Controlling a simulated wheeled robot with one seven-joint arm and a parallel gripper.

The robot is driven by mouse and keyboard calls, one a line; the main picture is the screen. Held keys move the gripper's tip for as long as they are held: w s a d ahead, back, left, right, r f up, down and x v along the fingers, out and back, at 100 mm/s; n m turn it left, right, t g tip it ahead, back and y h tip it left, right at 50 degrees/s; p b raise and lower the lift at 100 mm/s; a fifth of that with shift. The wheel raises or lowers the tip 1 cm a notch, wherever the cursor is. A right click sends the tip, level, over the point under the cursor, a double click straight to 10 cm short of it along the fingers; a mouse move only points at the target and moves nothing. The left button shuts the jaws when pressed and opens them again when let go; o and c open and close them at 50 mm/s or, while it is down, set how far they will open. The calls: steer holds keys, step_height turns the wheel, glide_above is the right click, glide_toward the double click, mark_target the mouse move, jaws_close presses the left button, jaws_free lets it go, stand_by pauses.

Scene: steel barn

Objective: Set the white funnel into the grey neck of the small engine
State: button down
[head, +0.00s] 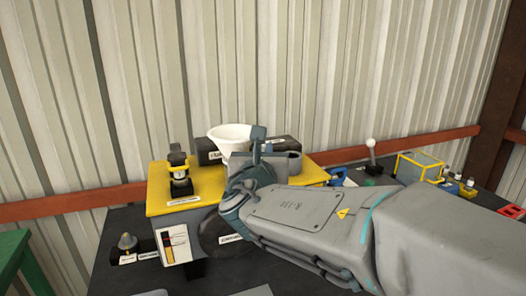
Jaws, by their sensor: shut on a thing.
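The white funnel (231,136) is mouth-up above the yellow-topped unit (170,203), which I take to be the small engine. My gripper (257,136) is at the funnel's right side and is shut on it. The funnel's lower end and the jaws' contact are mostly hidden. Grey shapes show just below and right of the funnel, partly behind my arm. I cannot tell which of them is the grey neck, or whether the funnel touches it.
A black-and-yellow fitting (179,176) stands on the left of the yellow top. A dark box (208,152) is behind the funnel. A small cone-shaped part (127,243) sits lower left.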

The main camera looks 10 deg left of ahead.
steer(key=shift+f+b, duration=0.6)
steer(key=shift+f, duration=0.1)
steer(key=c, duration=1.4)
jaws_free()
steer(key=s+d+b, duration=0.1)
steer(key=s, duration=1.2)
steer(key=shift+s+b, duration=0.3)
steer(key=shift+s, duration=0.1)
steer(key=shift+d, duration=0.1)
